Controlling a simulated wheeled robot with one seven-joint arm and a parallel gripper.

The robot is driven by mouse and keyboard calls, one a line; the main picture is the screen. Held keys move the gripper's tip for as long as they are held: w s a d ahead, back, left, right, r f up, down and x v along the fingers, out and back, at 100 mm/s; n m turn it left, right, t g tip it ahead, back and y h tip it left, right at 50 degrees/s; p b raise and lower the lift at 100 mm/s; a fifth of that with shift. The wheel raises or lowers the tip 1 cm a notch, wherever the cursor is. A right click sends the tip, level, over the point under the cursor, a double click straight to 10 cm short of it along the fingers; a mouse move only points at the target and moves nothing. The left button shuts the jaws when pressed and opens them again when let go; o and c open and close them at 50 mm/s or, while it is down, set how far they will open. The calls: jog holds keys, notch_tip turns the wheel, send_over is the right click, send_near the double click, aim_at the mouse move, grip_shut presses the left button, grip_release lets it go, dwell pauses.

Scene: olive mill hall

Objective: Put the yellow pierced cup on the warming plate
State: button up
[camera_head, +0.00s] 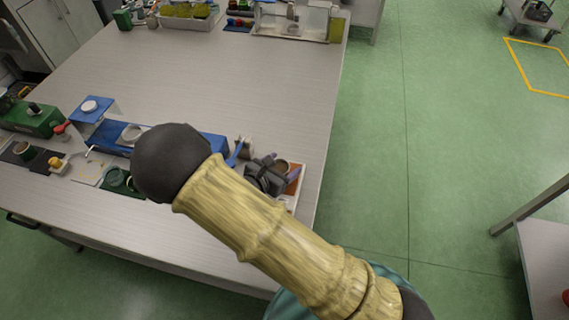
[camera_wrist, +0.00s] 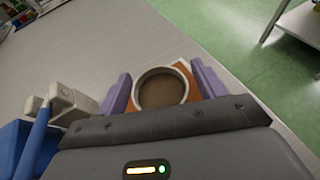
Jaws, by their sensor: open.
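My gripper (camera_head: 276,172) is low over the right end of the near row of equipment. In the wrist view its two purple fingers (camera_wrist: 162,84) are apart, one on each side of a round cup (camera_wrist: 161,88) with a pale rim and brown inside. The cup stands on an orange surface (camera_wrist: 183,63); I cannot tell whether the fingers touch it. The cup partly shows in the head view (camera_head: 283,165). Its outer wall is mostly hidden, so I cannot tell whether it is the yellow pierced cup. I cannot identify the warming plate with certainty.
A blue device (camera_head: 107,137) and a blue stand with a white disc (camera_head: 90,105) are to the left, near a green box (camera_head: 34,119). My arm hides part of the row. The table's middle (camera_head: 200,75) is clear; trays (camera_head: 275,24) stand at its far end.

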jog(key=v, duration=1.1)
jog(key=shift+f, duration=0.1)
jog(key=shift+w, duration=0.1)
jog(key=d+m+g, duration=0.1)
jog(key=d+m, duration=0.1)
jog(key=d, duration=0.1)
jog(key=d+m+g+h, duration=0.1)
jog(key=d+m+g, duration=0.1)
jog(key=d, duration=0.1)
jog(key=d+m+g, duration=0.2)
jog(key=d, duration=0.1)
jog(key=shift+w+d+r+h, duration=0.1)
jog(key=shift+w+r+h, duration=0.1)
jog(key=shift+r+h, duration=0.2)
jog(key=s+d+r+m+g+y, duration=0.1)
jog(key=d+r+m+y, duration=0.3)
jog(key=d+m, duration=0.4)
jog(key=s+d+r+m+g+y, duration=0.2)
jog(key=d+m, duration=0.6)
jog(key=m, duration=0.7)
notch_tip(320, 180, up, 2)
jog(key=shift+s+d+r+m+g+y, duration=0.1)
jog(key=shift+s+d+m+g+y, duration=0.3)
jog(key=shift+y, duration=0.8)
